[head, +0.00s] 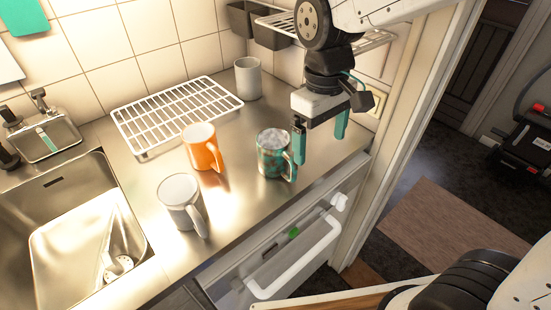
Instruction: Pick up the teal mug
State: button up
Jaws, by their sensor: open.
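The teal mug (272,160) stands upright on the steel counter near its right end, in the head view. It has a mottled grey and teal look, and its handle faces the lower right, towards the counter's front edge. My gripper (321,144) points down just to the right of the mug. Its two teal fingers are apart with nothing visible between them. The left finger overlaps the space near the mug's handle in the picture; I cannot tell whether it touches.
An orange mug (202,148) and a white mug (182,203) stand left of the teal mug. A grey cup (248,79) stands behind, beside a white wire rack (177,113). A sink (72,235) lies at left. A white door handle (295,262) juts out below the counter.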

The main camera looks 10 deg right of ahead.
aim_at(279, 154)
jog(key=w+a+f+n+t, duration=0.1)
jog(key=w+a+f+n, duration=0.1)
jog(key=w+a+n, duration=0.35)
jog(key=shift+m, duration=0.95)
jog(key=f, duration=0.2)
jog(key=a+f, duration=0.1)
jog(key=f, duration=0.2)
jog(key=w+f, duration=0.1)
jog(key=f, duration=0.1)
jog(key=shift+a+f, duration=0.3)
jog(key=shift+f, duration=0.1)
jog(key=c, duration=1.2)
